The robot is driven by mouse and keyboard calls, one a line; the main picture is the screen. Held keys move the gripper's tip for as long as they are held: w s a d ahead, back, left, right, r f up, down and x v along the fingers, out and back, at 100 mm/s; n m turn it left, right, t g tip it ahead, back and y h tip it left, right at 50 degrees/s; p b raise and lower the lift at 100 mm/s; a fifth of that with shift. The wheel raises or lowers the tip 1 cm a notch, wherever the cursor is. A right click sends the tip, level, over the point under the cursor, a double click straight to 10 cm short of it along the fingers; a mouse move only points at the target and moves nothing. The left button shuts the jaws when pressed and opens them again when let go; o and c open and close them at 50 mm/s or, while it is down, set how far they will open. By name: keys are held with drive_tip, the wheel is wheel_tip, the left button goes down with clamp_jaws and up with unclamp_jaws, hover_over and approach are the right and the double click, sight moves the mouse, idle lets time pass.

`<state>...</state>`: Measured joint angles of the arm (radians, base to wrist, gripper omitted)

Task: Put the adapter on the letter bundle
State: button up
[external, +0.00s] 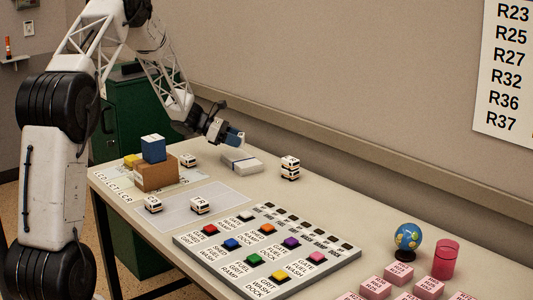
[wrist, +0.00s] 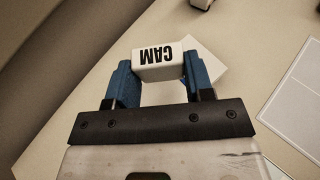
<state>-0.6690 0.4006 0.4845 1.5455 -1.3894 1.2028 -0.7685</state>
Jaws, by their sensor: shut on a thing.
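In the external view my gripper (external: 233,139) is over the back part of the table, just above the letter bundle (external: 243,164), a flat white stack. The bundle also shows in the wrist view (wrist: 209,65), partly hidden behind the adapter and the right finger. The adapter is hard to make out in the external view. I cannot tell whether it touches the bundle.
A button panel (external: 268,250) lies in front; a globe (external: 407,237) stands right.

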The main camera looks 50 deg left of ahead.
sight(236, 158)
drive_tip(key=shift+f, duration=0.1)
drive_tip(key=shift+f, duration=1.85)
drive_tip(key=shift+f, duration=0.15)
drive_tip(key=o, duration=0.9)
drive_tip(key=shift+s+a+r, duration=0.35)
drive_tip(key=v, duration=1.1)
